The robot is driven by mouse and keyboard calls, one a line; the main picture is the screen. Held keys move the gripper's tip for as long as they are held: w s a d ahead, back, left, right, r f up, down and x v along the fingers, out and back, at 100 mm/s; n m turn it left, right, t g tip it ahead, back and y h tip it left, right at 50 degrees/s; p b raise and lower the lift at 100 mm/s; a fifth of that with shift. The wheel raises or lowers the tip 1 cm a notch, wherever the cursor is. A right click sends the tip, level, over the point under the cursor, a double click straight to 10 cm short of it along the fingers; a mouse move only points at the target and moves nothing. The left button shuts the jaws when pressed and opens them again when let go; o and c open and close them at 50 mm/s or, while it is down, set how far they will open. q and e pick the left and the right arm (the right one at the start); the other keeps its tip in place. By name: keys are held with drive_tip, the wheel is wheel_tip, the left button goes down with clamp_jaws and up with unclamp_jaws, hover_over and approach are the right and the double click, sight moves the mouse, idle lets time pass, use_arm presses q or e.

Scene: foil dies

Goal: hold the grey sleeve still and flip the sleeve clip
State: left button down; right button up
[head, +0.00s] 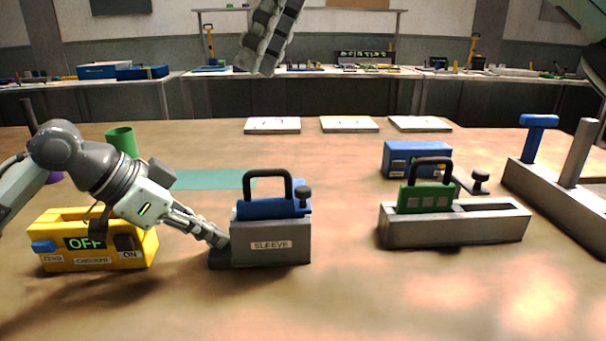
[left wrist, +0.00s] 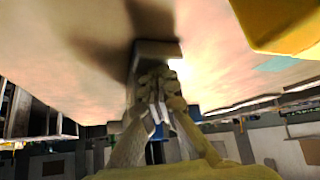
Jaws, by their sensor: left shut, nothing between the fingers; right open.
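The grey sleeve (head: 270,245), labelled SLEEVE, stands upright on the table with a blue block and black handle (head: 267,176) in its top. A black knob (head: 304,192) stands at its upper right corner; I take it for the clip. A low dark foot (head: 219,258) sticks out on the sleeve's left. My left gripper (head: 222,240) is shut and empty, its tips at the sleeve's left side just above the foot; contact is not certain. Its fingers also show in the left wrist view (left wrist: 156,100).
A yellow checking box (head: 92,262) reading OFF stands left, under my left arm. Right are a metal holder (head: 455,229) with a green block (head: 425,198), a blue box (head: 400,156) and a grey stand (head: 540,186). The front table is clear.

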sight(303, 188)
drive_tip(key=d+f+h, duration=0.1)
drive_tip(key=f, duration=0.4)
drive_tip(key=d+f+h, duration=0.1)
drive_tip(key=f+h, duration=0.1)
drive_tip(key=f, duration=0.3)
drive_tip(key=d+f+t+h, duration=0.1)
drive_tip(key=d+f+h, duration=0.1)
drive_tip(key=f, duration=0.3)
drive_tip(key=shift+s+d+f+m, duration=0.1)
drive_tip(key=shift+f+m, duration=0.2)
drive_tip(key=shift+m, duration=0.1)
clamp_jaws()
